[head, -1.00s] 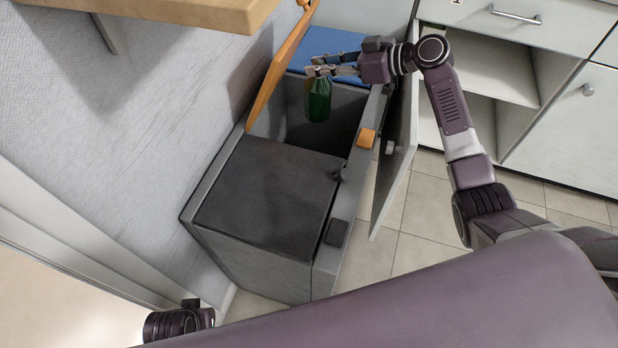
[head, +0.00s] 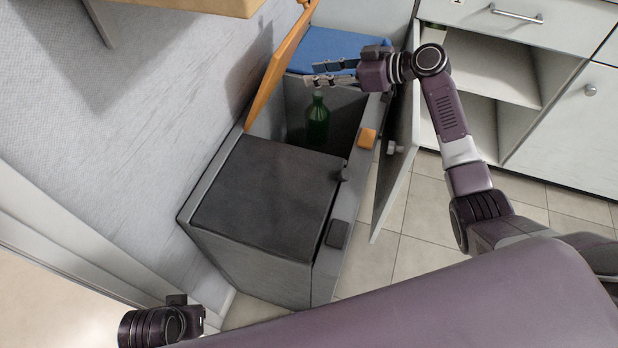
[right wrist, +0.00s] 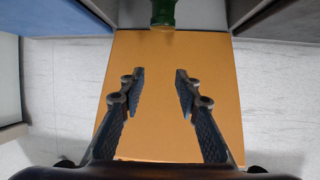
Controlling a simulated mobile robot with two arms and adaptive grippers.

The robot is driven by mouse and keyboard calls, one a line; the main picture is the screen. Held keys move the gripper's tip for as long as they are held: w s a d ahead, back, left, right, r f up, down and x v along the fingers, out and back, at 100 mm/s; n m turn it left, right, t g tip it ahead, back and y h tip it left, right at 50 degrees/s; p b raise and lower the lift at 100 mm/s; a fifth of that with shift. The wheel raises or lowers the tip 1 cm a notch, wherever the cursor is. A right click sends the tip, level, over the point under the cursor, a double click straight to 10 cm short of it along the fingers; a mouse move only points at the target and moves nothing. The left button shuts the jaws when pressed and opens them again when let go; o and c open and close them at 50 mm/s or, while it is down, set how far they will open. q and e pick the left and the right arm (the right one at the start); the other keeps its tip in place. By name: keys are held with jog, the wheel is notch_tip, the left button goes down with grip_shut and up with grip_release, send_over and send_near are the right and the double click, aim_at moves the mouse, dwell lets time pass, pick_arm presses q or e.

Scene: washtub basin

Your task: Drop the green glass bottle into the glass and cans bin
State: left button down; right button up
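The green glass bottle (head: 318,120) is upright inside the open middle compartment of the bin unit, the one with the raised orange lid (head: 275,75). In the right wrist view, part of the green bottle (right wrist: 163,12) shows at the top edge, beyond the fingers. My right gripper (head: 312,75) is above the compartment, open and empty, apart from the bottle. Its spread fingers (right wrist: 160,78) also show in the right wrist view. I cannot tell whether the bottle touches the compartment's floor. My left gripper's body (head: 180,320) is at the lower left; its fingers are hidden.
A closed dark grey lid (head: 270,195) covers the front compartment, and a blue lid (head: 328,48) is at the back. An open cabinet door (head: 397,160) stands close to the bin's right side. White cabinets (head: 560,120) are at the right. A wooden board (head: 215,6) juts in above.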

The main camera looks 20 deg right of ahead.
jog(key=shift+o, duration=0.7)
jog(key=shift+f, duration=0.1)
jog(key=shift+s+d, duration=0.15)
jog(key=shift+d, duration=0.05)
jog(key=v, duration=1.1)
jog(key=shift+d+r, duration=0.15)
jog(key=shift+r, duration=0.15)
jog(key=shift+s, duration=0.1)
